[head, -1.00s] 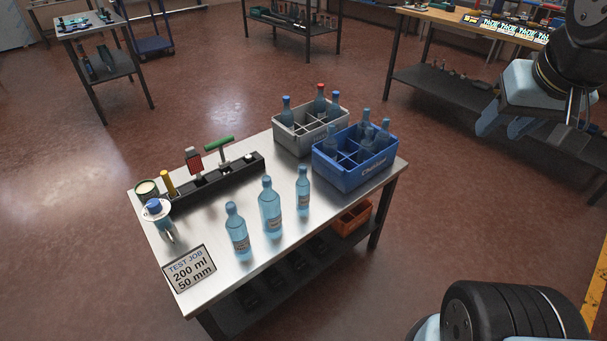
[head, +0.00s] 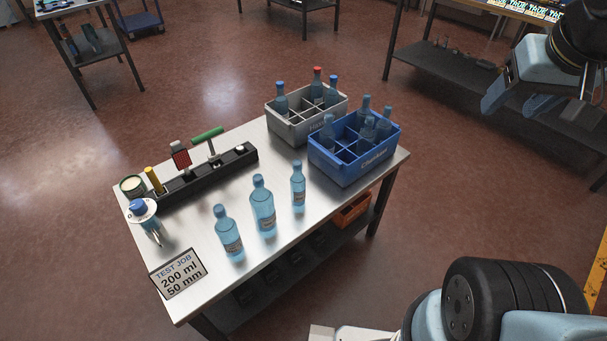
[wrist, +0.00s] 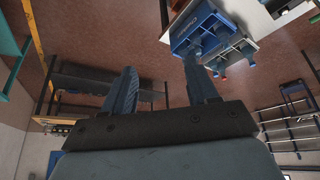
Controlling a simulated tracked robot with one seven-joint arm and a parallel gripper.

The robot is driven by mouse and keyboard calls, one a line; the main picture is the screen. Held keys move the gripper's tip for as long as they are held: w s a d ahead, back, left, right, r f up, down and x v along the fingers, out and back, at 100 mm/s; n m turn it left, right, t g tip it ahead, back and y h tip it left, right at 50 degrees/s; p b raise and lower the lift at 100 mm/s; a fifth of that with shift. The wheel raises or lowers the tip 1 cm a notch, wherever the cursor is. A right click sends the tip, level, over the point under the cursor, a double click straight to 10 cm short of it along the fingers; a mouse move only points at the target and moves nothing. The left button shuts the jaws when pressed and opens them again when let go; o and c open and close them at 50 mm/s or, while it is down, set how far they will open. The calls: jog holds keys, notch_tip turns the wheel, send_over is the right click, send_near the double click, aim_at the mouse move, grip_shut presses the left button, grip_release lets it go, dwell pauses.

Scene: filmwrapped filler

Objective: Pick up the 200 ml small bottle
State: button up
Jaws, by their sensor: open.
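The right bottle looks the smallest. A sign (head: 178,273) at the table's front left reads "TEST JOB 200 ml 50 mm". My gripper (head: 512,104) is open and empty, high at the upper right, well apart from the bottles. Its spread fingers show in the wrist view (wrist: 159,66).
A blue crate (head: 345,172) and a grey crate (head: 284,130) with bottles stand at the table's back right. A black rack (head: 210,174) with tools lies along the far edge. A capped device (head: 143,212) and a tin (head: 132,186) stand at left.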

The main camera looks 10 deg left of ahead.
jog(key=w+a+f+n+g+h, duration=0.45)
jog(key=w+f+n+h, duration=0.25)
jog(key=f+n, duration=0.3)
jog(key=n+t+y, duration=0.5)
jog(key=n+t, duration=0.7)
jog(key=n, duration=1.2)
send_near(296, 171)
jog(key=x, duration=1.2)
jog(key=shift+s+a+f, duration=0.1)
jog(key=shift+f, duration=0.05)
grip_shut()
